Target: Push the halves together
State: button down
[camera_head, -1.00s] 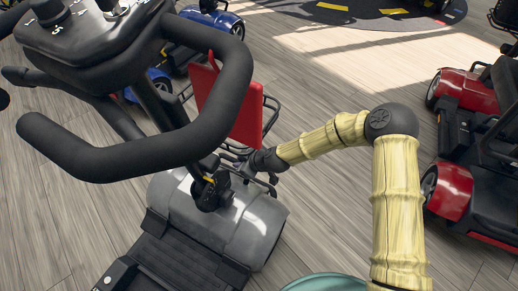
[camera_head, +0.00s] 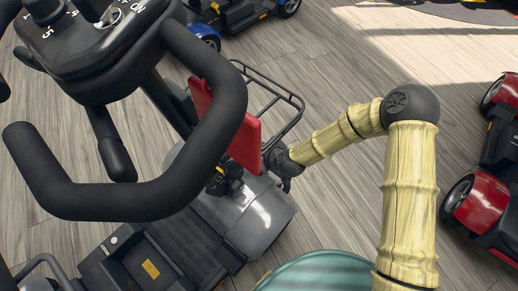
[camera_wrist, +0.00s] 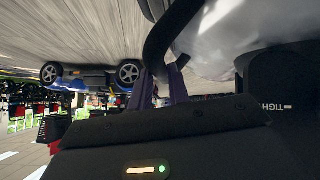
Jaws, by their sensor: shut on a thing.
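The grey scooter fills the left of the head view. Its front half shows a grey cover (camera_head: 262,210), a red panel (camera_head: 245,138), a wire basket (camera_head: 285,95) and a tiller with a black loop handle (camera_head: 235,105). A black footboard (camera_head: 190,240) lies behind the cover at lower left; I cannot make out the joint between the halves. My gripper (camera_head: 284,178) is low beside the red panel, partly hidden. In the wrist view my gripper (camera_wrist: 158,88) has purple fingers shut on a black bar (camera_wrist: 165,40), close to the grey cover.
A red scooter (camera_head: 480,200) stands at the right edge. A blue scooter (camera_head: 240,12) stands at the top, and a blue one (camera_wrist: 90,75) shows upside down in the wrist view. Wooden floor (camera_head: 340,190) is clear between the grey and red scooters.

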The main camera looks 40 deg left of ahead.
jog(key=c, duration=1.3)
grip_release()
jog(key=shift+s, duration=0.4)
jog(key=shift+w, duration=0.1)
jog(key=shift+r, duration=0.1)
jog(key=p+v, duration=0.7)
jog(key=v, duration=1)
jog(key=shift+d+p, duration=0.2)
jog(key=shift+p, duration=0.15)
jog(key=shift+w, duration=0.1)
